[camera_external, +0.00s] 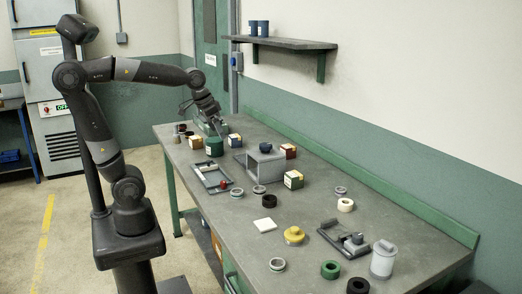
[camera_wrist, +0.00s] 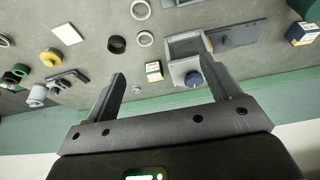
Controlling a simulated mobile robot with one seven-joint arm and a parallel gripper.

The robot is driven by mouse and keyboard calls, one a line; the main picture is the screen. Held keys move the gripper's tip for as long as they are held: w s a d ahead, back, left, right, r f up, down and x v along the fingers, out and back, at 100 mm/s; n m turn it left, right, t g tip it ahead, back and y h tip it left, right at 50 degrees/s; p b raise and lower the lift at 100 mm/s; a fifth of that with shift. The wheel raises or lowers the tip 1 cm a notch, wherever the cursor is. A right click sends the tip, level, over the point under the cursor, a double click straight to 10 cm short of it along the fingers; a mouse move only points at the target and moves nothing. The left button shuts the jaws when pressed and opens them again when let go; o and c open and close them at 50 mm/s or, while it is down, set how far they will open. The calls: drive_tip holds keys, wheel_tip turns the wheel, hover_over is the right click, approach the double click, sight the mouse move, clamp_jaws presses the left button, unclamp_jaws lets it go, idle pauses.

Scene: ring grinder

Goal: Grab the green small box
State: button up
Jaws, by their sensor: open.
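A small box with a dark green side and a yellowish label (camera_external: 294,179) stands on the workbench, right of the grey block-like container. What looks like the same box (camera_wrist: 154,71) shows in the wrist view between my fingers, beside the grey container; its green is hard to make out there. My gripper (camera_wrist: 163,70) is open and empty. In the external view my gripper (camera_external: 212,120) hangs above the far left part of the bench, well apart from the green box. Its fingertips are small and hard to separate there.
The grey container (camera_external: 262,165) has a dark blue round part on top. A red small box (camera_external: 289,152) stands behind it, and a blue-and-yellow box (camera_external: 235,141) farther left. Several rings and a yellow part (camera_external: 294,234) lie nearer. A wall shelf (camera_external: 285,42) hangs above.

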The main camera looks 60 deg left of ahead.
drive_tip(key=w+d+g, duration=0.1)
drive_tip(key=w+d, duration=0.1)
drive_tip(key=w, duration=0.6)
drive_tip(key=g, duration=0.3)
approach(294, 174)
drive_tip(key=shift+a+f, duration=0.35)
drive_tip(key=shift+a, duration=0.1)
wheel_tip(294, 174, down, 5)
drive_tip(key=shift+f, duration=0.1)
drive_tip(key=shift+w+d+f, duration=0.1)
drive_tip(key=shift+d+f, duration=0.05)
drive_tip(key=shift+f, duration=1.15)
drive_tip(key=shift+w+d+f, duration=0.15)
drive_tip(key=shift+f, duration=1.15)
drive_tip(key=shift+c, duration=0.5)
drive_tip(key=c, duration=1.2)
